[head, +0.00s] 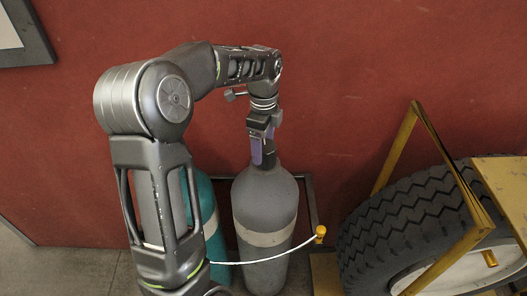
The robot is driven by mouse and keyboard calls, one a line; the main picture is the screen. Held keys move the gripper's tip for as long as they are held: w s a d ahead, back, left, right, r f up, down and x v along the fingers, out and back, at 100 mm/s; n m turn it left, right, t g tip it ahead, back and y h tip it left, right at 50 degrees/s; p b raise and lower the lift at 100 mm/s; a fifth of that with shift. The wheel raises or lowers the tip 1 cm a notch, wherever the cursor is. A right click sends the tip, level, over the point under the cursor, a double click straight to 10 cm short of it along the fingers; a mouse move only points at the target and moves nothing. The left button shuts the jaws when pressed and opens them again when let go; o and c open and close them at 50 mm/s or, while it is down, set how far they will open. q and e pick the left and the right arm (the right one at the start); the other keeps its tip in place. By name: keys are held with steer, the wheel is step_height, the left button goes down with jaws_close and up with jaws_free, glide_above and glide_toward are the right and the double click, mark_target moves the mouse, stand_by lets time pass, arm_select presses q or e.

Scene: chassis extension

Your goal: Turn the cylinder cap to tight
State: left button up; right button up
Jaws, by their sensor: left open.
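A grey gas cylinder (264,206) with a pale band stands upright against the red wall. My left arm comes in from the left, and its gripper (263,158) points down at the cylinder's top. The fingers are open and lie around or just in front of the neck. The cap is hidden by the gripper, so I cannot tell its position or whether the fingers touch it. My right gripper is out of view.
A teal cylinder (206,208) stands left of the grey one, partly behind my arm. A white cable runs to a yellow knob (320,232). A large tyre (405,225) in a yellow frame (394,150) blocks the right side. The red wall is close behind.

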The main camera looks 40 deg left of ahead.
arm_select(q)
steer(key=shift+f, duration=1.95)
steer(key=c, duration=1.4)
